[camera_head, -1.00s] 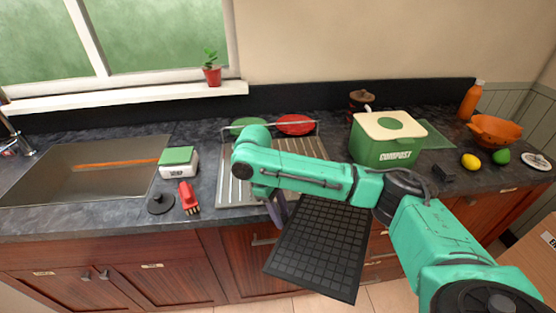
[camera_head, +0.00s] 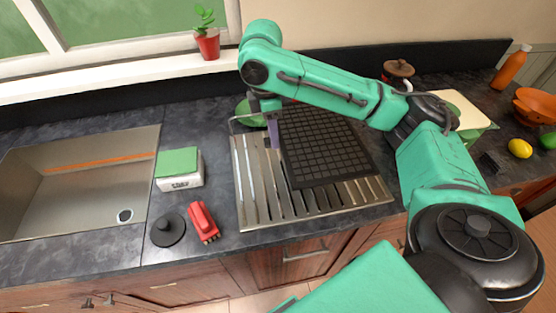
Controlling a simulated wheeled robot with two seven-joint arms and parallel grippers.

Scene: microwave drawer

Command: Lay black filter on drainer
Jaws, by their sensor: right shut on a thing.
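The black filter (camera_head: 325,148) is a flat dark grid panel in the head view, over the right and back part of the drainer. The drainer (camera_head: 253,190) is a ribbed metal rack on the counter, its left and front slats bare. My right gripper (camera_head: 273,133) is shut on the filter's left edge near the back. The filter looks tilted, and I cannot tell whether it touches the slats. My left gripper is not in view.
A metal sink (camera_head: 75,190) is at the left. A green plate (camera_head: 249,112) is behind the drainer.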

